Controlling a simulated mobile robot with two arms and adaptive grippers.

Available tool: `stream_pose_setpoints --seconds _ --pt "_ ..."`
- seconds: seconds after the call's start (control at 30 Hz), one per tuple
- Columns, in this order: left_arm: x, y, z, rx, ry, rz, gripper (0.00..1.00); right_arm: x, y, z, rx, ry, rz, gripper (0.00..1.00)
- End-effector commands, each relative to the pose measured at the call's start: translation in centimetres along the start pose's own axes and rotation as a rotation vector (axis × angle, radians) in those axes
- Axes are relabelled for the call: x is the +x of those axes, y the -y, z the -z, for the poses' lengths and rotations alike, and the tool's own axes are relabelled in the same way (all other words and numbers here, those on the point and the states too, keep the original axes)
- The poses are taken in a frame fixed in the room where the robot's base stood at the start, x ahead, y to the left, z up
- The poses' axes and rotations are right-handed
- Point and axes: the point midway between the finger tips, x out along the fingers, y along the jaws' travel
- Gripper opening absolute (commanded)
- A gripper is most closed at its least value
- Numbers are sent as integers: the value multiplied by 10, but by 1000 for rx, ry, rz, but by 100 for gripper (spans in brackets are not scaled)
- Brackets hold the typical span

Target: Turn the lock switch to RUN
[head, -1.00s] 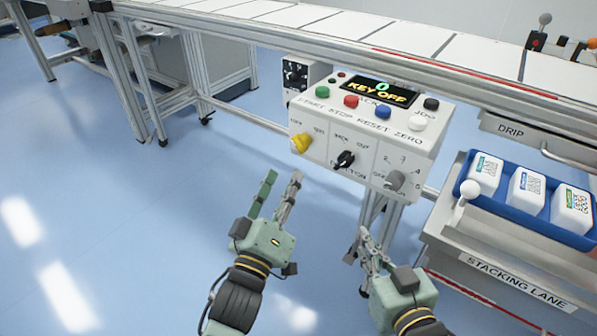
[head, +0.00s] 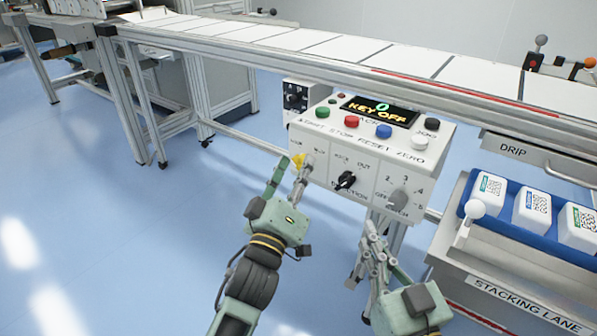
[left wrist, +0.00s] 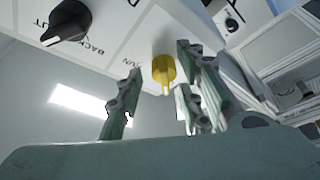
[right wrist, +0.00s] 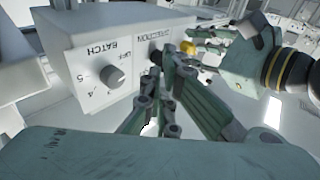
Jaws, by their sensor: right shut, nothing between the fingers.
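The lock switch is a yellow knob (head: 297,160) at the left of the lower front of the white control box (head: 325,167). The box display reads "KEY OFF" (head: 378,112). My left gripper (head: 288,175) is open just in front of the knob and partly hides it and its labels. In the left wrist view the knob (left wrist: 163,70) shows between the two spread fingers (left wrist: 160,95), with a gap on both sides. The knob (right wrist: 188,47) also shows in the right wrist view. My right gripper (head: 373,240) is shut and empty, below the box.
A black direction knob (head: 346,180) and a grey batch knob (head: 398,200) sit right of the lock switch. Coloured buttons line the box top. A blue tray (head: 478,190) with white packs stands at the right. Open floor lies to the left.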

Motion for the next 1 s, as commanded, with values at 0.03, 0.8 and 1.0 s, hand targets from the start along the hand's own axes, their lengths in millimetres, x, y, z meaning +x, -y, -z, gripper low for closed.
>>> stream_pose_setpoints --seconds 0.03,0.8,1.0 --pt "0 0 0 0 0 0 34 0 0 0 0 0 0 0" --pt "0 1 0 21 1 -6 0 0 0 -1 0 8 0 0" --pt "0 2 0 100 1 -39 0 -1 -2 -13 -1 70 -4 0"
